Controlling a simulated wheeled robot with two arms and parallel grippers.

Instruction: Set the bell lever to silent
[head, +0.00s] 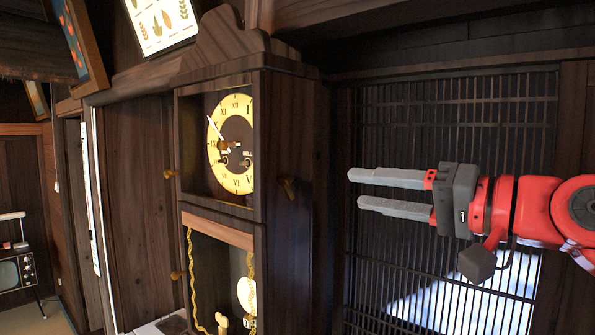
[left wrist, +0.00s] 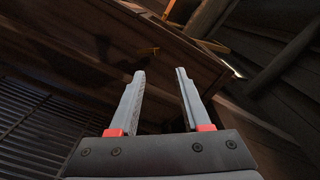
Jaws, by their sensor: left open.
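A tall dark wooden clock (head: 292,120) has a round yellow dial (head: 237,115) behind its front opening. A small brass lever (head: 288,187) sticks out of the clock's right side wall, level with the bottom of the dial. A small orange-brown piece, probably this lever (left wrist: 154,50), shows in the left wrist view beyond the fingertips. My left gripper (head: 357,188) is open and empty, to the right of the lever and apart from it, fingers pointing left. In the left wrist view its two grey fingers (left wrist: 160,72) are spread. My right gripper is not in view.
A dark slatted lattice (head: 440,120) stands behind my left arm. Brass knobs (head: 171,173) sit at the clock's front left edge. A pendulum (head: 247,293) hangs in the lower case. An old television (head: 12,272) stands far left. The space between fingertips and clock side looks clear.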

